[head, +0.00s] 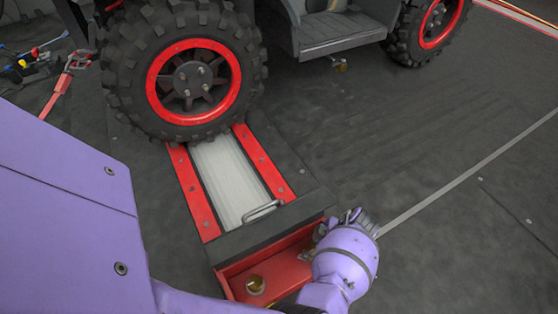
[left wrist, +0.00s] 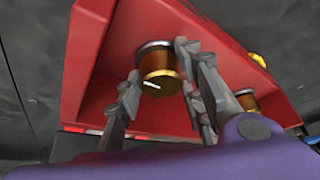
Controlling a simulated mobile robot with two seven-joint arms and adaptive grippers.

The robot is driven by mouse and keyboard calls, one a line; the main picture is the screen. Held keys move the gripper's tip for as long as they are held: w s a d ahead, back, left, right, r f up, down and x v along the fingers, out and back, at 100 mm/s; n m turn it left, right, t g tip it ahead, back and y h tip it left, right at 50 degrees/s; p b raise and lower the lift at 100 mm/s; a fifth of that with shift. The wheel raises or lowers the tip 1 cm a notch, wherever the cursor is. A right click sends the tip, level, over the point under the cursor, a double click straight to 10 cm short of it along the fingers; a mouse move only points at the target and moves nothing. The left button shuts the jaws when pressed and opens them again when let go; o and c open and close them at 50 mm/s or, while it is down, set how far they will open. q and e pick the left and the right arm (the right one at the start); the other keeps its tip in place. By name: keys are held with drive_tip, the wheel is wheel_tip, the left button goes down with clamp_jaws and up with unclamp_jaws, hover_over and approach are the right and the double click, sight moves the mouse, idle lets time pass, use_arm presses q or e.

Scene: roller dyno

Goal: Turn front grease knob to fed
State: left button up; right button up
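My left gripper (head: 340,222) is at the right end of a red housing (head: 235,272) at the near end of the roller bed. In the left wrist view its fingers (left wrist: 160,85) are apart, one on each side of a brass knob (left wrist: 160,68) with a white mark. The right finger looks very close to the knob; I cannot tell whether it touches. A second brass knob (left wrist: 247,101) shows partly behind the right finger. In the head view one brass knob (head: 256,284) is clear of the gripper. I cannot tell which is the front grease knob. My right gripper is not in view.
A knobbly tyre with a red rim (head: 195,82) stands on the roller bed (head: 226,180), framed by red rails. A metal handle (head: 263,210) sits above the housing. Dark floor to the right is clear. Cables and a red clamp (head: 78,60) lie at upper left.

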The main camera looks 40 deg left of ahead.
use_arm(q)
drive_tip(key=shift+w+r, duration=0.1)
drive_tip(key=shift+w, duration=0.15)
drive_tip(key=shift+c, duration=1.2)
